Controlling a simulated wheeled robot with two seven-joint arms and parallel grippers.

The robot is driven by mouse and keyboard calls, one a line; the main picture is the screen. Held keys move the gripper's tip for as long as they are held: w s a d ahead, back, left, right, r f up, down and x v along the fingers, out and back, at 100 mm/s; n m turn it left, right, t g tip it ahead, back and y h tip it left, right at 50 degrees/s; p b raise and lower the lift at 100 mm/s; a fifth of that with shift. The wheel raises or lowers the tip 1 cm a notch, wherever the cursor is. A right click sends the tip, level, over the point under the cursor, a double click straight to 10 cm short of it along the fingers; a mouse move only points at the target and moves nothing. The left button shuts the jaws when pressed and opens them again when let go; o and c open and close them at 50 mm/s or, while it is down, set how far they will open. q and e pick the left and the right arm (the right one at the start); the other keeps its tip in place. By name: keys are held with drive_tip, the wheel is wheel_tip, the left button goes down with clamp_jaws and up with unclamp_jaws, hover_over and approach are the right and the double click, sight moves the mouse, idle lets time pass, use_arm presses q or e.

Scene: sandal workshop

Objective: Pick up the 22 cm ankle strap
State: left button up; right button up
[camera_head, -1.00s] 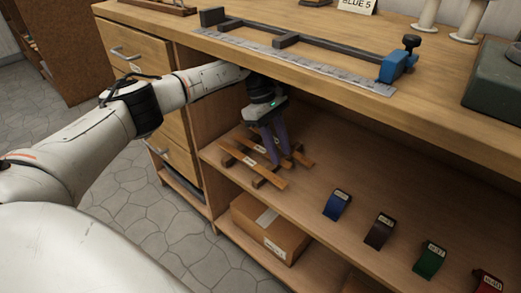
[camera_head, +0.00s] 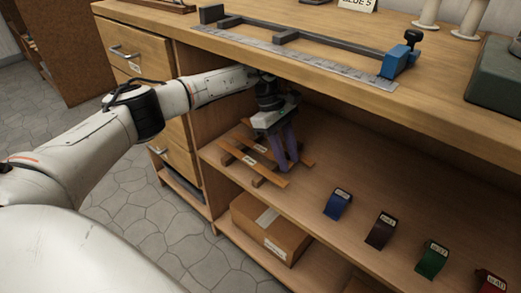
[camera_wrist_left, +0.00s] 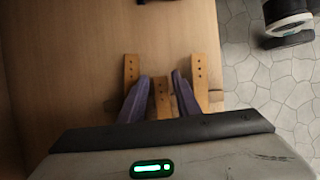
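Tan ankle straps with punched holes lie on a low wooden rack on the shelf; their labels are too small to read, so I cannot tell which is the 22 cm one. The front strap (camera_head: 250,162) shows in the head view. The left wrist view shows three strap ends: a left one (camera_wrist_left: 131,68), a shorter middle one (camera_wrist_left: 161,98) and a right one (camera_wrist_left: 201,70). My left gripper (camera_head: 284,164) points down over the rack, its purple fingers apart. In the left wrist view its fingers (camera_wrist_left: 160,75) stand either side of the middle strap. My right gripper is not in view.
The tabletop (camera_head: 440,105) overhangs the shelf (camera_head: 300,195) close above my left wrist. A cardboard box (camera_head: 268,230) sits on the level below.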

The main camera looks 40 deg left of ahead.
use_arm(q)
clamp_jaws()
idle(0.3)
